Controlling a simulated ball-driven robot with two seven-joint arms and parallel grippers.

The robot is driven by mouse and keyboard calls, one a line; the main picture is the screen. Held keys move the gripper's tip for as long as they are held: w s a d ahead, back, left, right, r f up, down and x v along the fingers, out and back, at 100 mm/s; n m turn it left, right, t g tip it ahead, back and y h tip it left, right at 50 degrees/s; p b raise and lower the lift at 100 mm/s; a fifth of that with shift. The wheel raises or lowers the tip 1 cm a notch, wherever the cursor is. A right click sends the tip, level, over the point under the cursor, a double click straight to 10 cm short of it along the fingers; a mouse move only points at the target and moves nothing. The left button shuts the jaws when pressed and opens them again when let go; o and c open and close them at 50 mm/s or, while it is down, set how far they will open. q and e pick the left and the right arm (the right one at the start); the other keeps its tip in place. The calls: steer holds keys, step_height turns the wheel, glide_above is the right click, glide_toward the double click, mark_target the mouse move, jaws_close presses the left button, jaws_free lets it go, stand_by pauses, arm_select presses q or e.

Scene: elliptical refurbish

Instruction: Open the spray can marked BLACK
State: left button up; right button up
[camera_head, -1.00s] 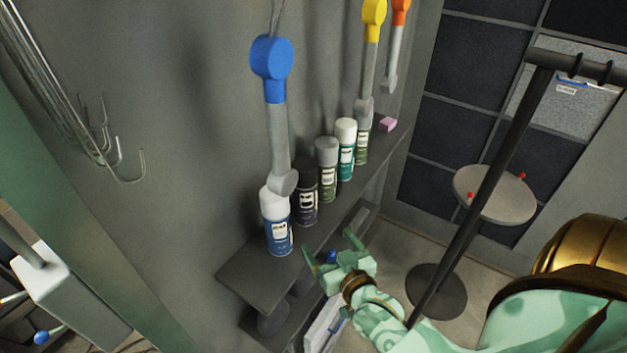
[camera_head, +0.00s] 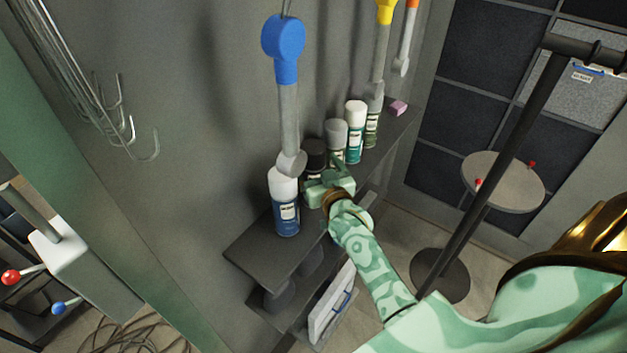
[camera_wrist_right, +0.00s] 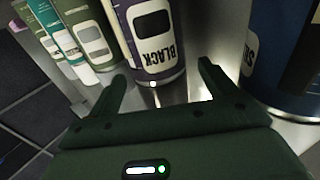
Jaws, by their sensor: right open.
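The spray can marked BLACK (camera_head: 315,157) stands upright on the wall shelf, with a black cap and a dark purple body. In the right wrist view its label (camera_wrist_right: 155,45) appears upside down. My right gripper (camera_head: 318,187) is in front of this can in the head view and hides its lower body. In the right wrist view the open fingers (camera_wrist_right: 160,85) are on either side of the can's lower part, and I cannot tell whether they touch it. My left gripper is not in view.
A white-capped blue can (camera_head: 285,205) stands close on the left. Grey-capped (camera_head: 336,137) and teal (camera_head: 355,130) cans stand to the right. A blue-topped hanging tool (camera_head: 288,110) hangs just above. The shelf's left end (camera_head: 262,258) is clear.

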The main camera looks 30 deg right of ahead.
steer(key=w, duration=0.2)
steer(key=shift+w+d+f, duration=0.15)
steer(key=shift+w+d, duration=0.15)
steer(key=shift+s, duration=0.15)
steer(key=shift+c, duration=0.6)
steer(key=c, duration=1.6)
steer(key=shift+r, duration=0.2)
